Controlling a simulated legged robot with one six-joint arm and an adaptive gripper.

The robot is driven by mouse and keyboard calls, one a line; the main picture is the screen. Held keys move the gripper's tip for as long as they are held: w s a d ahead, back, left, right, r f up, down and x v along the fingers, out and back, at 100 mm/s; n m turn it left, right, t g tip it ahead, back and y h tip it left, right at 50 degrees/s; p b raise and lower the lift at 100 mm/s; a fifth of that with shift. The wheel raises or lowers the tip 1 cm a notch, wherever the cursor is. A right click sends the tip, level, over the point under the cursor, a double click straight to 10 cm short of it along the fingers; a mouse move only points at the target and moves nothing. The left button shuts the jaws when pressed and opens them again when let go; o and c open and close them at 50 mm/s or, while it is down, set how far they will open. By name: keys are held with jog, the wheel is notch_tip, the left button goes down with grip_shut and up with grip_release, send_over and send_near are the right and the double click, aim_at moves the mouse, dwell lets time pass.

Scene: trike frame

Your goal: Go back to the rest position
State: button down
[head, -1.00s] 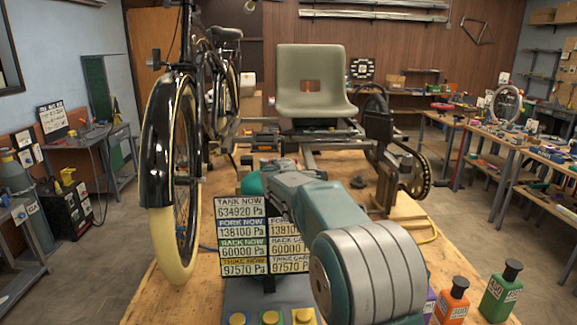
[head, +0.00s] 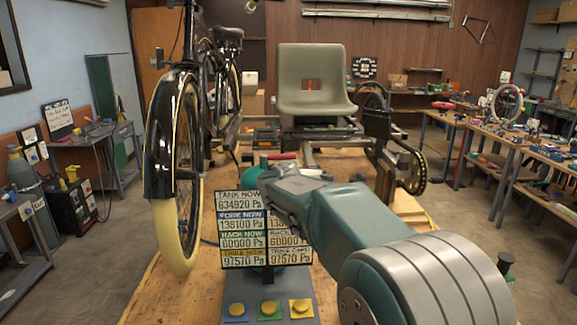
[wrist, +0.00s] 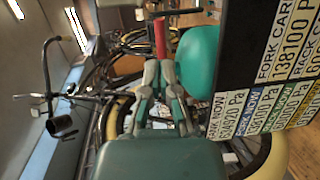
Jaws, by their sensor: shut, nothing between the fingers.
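My gripper (wrist: 160,75) shows in the wrist view, its grey fingers closed together with nothing between them. A red bar (wrist: 160,38) appears beyond the fingertips, and I cannot tell the gap. The pressure sign (wrist: 275,85) stands to the right of the fingers, with a green rounded tank (wrist: 197,60) between. In the head view my arm reaches from the lower right toward the pressure sign (head: 240,230) and covers part of its right side. The fingers are hard to make out there.
A black bicycle (head: 172,140) with cream tyres stands at left on the wooden bench (head: 150,300). A grey seat (head: 313,75) on a trike frame is behind my arm. Yellow buttons (head: 269,308) sit below the sign. A crowded side table (head: 545,155) is at right.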

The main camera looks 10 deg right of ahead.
jog(key=s+d+f+m+g, duration=0.1)
jog(key=s+d+m+g, duration=0.2)
jog(key=s, duration=0.8)
jog(key=s+d+f+m+g, duration=0.2)
jog(key=s+m, duration=0.4)
jog(key=s, duration=0.5)
jog(key=s+a+f+m+g+y, duration=0.1)
jog(key=s+a+f+y, duration=0.1)
jog(key=s, duration=0.4)
jog(key=s+a+f+m+g+y, duration=0.1)
jog(key=s+a+f+m, duration=0.1)
jog(key=s+f, duration=0.3)
jog(key=s+a+f+m+g+y, duration=0.1)
jog(key=s+a+f+g+y, duration=0.1)
jog(key=s, duration=0.7)
jog(key=shift+a+f+m+y, duration=0.3)
jog(key=shift+a+f+m, duration=0.1)
jog(key=shift+a+f, duration=0.45)
jog(key=shift+a+r, duration=0.1)
